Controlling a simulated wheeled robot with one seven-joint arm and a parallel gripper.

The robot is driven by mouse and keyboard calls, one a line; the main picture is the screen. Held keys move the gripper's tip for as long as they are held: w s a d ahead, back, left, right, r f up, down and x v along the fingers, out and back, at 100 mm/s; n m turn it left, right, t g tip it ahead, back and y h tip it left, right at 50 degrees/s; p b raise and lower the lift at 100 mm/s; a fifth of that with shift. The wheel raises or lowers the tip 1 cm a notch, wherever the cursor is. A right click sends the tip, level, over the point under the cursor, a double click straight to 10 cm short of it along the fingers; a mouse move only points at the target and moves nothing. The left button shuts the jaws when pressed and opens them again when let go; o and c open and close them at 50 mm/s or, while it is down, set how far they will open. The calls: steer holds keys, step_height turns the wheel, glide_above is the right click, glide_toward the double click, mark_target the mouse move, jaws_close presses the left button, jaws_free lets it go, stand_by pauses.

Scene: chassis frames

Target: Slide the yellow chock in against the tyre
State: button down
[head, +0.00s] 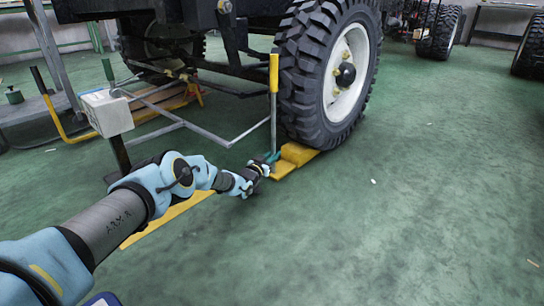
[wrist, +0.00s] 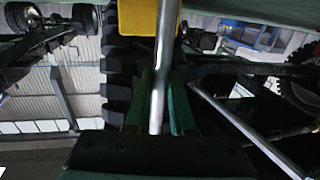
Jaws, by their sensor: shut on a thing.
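The yellow chock (head: 298,153) lies on the green floor at the foot of the big black tyre (head: 300,90), on its near left side. Its upper part overlaps the tread in the head view; I cannot tell whether they touch. A grey upright rod with a yellow grip (head: 274,75) rises from the chock's left end. My gripper (head: 270,158) is low beside the chock, shut on this rod. In the wrist view the rod (wrist: 159,80) stands between the teal fingers (wrist: 162,112), with a yellow part (wrist: 147,17) at the top and tyre tread (wrist: 117,80) to the left.
The vehicle's dark frame (head: 240,40) hangs over the area behind my gripper. Thin grey bars (head: 200,130) and a white box on a post (head: 107,112) stand to the left. A yellow floor strip (head: 165,220) lies beneath my arm.

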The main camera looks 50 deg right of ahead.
steer(key=shift+f, duration=0.1)
steer(key=c, duration=0.7)
jaws_free()
steer(key=shift+a, duration=0.15)
steer(key=shift+a+r+p, duration=0.2)
steer(key=shift+a+p, duration=0.05)
steer(key=shift+p, duration=0.25)
steer(key=shift+s+a+f+p, duration=0.1)
steer(key=shift+s+a+p, duration=0.15)
steer(key=shift+a+p, duration=1.15)
steer(key=shift+s+a+p, duration=0.3)
steer(key=shift+a+p, duration=0.6)
steer(key=shift+a, duration=1.05)
steer(key=shift+s+a+f+p, duration=0.1)
steer(key=shift+s+a+p, duration=0.15)
steer(key=shift+a+p, duration=1.15)
steer(key=shift+w+a+r, duration=0.1)
steer(key=shift+a, duration=0.15)
